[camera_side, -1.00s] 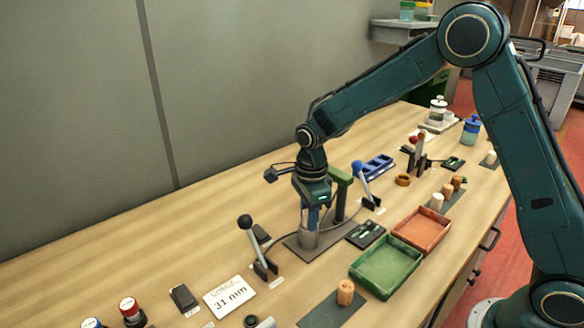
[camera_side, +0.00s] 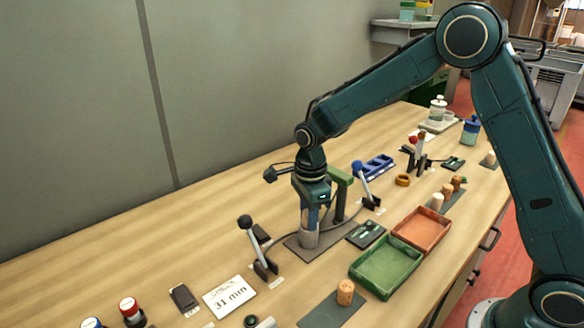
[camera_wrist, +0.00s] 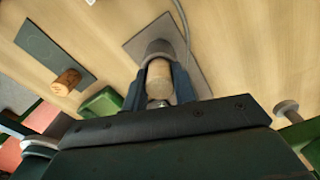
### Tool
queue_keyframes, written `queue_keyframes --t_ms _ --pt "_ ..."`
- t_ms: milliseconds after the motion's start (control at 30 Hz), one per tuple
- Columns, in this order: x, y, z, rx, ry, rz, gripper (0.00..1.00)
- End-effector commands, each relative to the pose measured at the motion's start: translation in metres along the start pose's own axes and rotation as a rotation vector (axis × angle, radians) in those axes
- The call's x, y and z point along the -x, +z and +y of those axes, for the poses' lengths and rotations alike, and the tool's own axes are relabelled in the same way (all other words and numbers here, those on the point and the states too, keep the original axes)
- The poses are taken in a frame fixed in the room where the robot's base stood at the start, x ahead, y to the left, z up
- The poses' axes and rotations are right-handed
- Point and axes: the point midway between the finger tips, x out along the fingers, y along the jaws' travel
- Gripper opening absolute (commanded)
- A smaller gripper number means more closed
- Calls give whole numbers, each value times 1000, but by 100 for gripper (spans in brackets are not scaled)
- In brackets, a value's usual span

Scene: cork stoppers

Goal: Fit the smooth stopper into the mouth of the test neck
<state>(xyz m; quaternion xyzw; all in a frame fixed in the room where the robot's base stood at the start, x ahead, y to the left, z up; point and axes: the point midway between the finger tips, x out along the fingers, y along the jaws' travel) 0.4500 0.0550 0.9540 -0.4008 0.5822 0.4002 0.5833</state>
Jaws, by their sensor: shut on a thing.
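My gripper (camera_side: 311,214) points down over the test neck (camera_side: 308,238), a grey cylinder on a grey base plate (camera_side: 297,246). In the wrist view, my fingers (camera_wrist: 159,88) are shut on the smooth stopper (camera_wrist: 159,79), a pale plain cork. The stopper lines up with the neck (camera_wrist: 157,48), and its far end is at or just inside the mouth. I cannot tell how deep it sits. In the side view my fingers mostly hide the stopper.
A green post (camera_side: 341,182) and a blue-knobbed lever (camera_side: 360,180) stand close to the right. A black-knobbed lever (camera_side: 256,247) stands to the left. Green (camera_side: 386,267) and orange (camera_side: 421,230) trays lie in front. Another cork (camera_side: 345,291) stands on a dark mat.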

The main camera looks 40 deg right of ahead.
Motion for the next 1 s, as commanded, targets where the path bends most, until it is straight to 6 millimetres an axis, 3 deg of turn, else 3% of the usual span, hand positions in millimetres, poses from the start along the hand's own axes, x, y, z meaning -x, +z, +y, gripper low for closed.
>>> queue_keyframes --t_ms 33,1000 --pt "-15 -2 4 -1 17 9 6" --pt "-22 -2 4 -1 18 9 6"
